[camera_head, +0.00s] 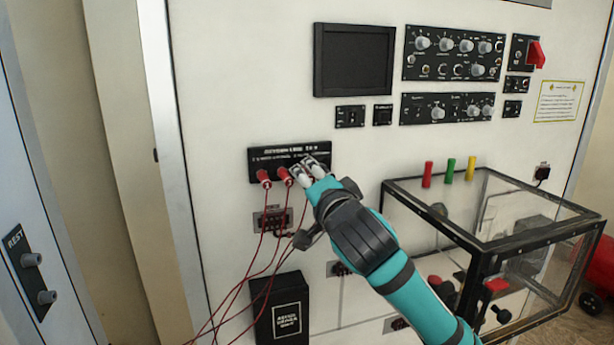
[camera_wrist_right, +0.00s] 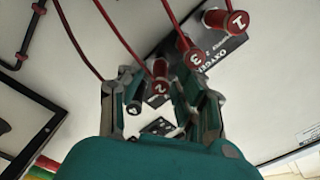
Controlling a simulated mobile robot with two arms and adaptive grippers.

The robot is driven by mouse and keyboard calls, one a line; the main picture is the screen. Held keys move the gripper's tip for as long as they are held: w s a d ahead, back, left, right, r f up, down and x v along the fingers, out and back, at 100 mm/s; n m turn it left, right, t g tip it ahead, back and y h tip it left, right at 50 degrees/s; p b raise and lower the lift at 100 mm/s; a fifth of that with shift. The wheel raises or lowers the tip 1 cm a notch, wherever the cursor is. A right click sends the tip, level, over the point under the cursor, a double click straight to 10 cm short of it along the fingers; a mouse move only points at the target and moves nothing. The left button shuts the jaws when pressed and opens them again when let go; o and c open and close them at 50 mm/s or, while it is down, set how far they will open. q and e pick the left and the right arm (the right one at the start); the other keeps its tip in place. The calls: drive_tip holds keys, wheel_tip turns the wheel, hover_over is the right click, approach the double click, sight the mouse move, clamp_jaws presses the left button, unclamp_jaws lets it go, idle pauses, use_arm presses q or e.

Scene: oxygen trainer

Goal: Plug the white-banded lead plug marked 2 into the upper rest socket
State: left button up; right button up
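The red lead plug marked 2 (camera_wrist_right: 160,70) sits at the black oxygen line panel (camera_head: 262,153). It shows between my right gripper's fingers in the wrist view; its band is too small to make out. My right gripper (camera_head: 307,170) is at the panel's right end, and it also shows in the wrist view (camera_wrist_right: 156,90). Its fingers stand apart on either side of plug 2, with gaps visible. The upper rest socket (camera_head: 32,259), a grey stub, is on the black REST plate (camera_head: 17,243) at far left and looks empty. My left gripper is out of view.
Plugs marked 1 (camera_wrist_right: 224,20) and 3 (camera_wrist_right: 192,58) sit beside plug 2. Red leads (camera_head: 245,272) hang down in front of the wall panel. A black box (camera_head: 278,308) is below them. A clear-sided case (camera_head: 490,247) stands at right.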

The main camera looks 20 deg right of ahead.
drive_tip(key=shift+c, duration=0.2)
clamp_jaws()
drive_tip(key=shift+s, duration=0.15)
drive_tip(key=shift+s+d, duration=0.1)
drive_tip(key=shift+s, duration=2.25)
